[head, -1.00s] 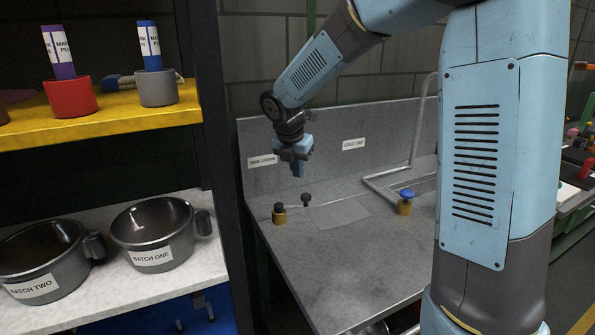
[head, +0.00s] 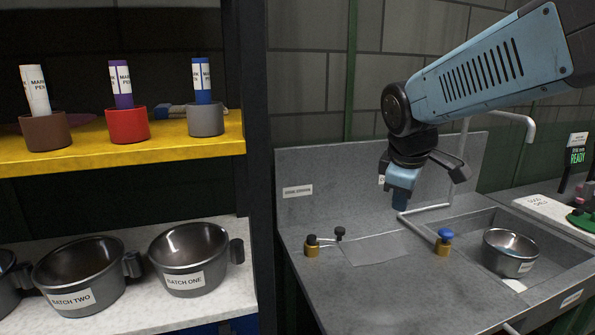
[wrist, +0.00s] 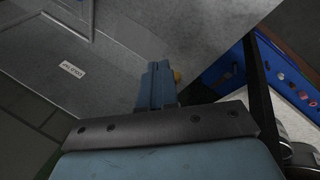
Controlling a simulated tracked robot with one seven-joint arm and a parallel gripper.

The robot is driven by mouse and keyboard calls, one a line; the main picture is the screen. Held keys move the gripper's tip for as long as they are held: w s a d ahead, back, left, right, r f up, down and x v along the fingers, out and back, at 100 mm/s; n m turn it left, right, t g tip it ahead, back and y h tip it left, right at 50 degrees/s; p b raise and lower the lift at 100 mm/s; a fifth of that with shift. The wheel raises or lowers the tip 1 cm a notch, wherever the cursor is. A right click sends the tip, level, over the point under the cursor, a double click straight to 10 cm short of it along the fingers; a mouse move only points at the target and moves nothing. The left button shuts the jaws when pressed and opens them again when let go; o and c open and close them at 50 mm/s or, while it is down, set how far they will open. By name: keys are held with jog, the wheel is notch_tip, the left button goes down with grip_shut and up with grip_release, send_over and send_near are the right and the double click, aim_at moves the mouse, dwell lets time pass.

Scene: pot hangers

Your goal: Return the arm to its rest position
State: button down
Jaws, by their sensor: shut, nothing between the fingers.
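My gripper (head: 401,199) hangs from the arm in the head view, fingers pointing down, above the grey counter (head: 400,275) near its back panel. Its fingers are together and hold nothing. In the wrist view the closed blue fingers (wrist: 156,85) show in the middle, with the grey counter behind them. The arm link above is blue with dark slots and reaches in from the upper right.
A blue-knobbed tap (head: 445,240) and a dark-knobbed fitting (head: 313,244) stand on the counter. A metal bowl (head: 508,255) sits in the sink at right. The shelf at left holds pots, including BATCH ONE (head: 190,272), and pens in cups. Air around my gripper is free.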

jog(key=s+d+m+t+y, duration=0.1)
jog(key=s+d+m, duration=0.2)
jog(key=s+m, duration=0.8)
jog(key=shift+s+y, duration=0.3)
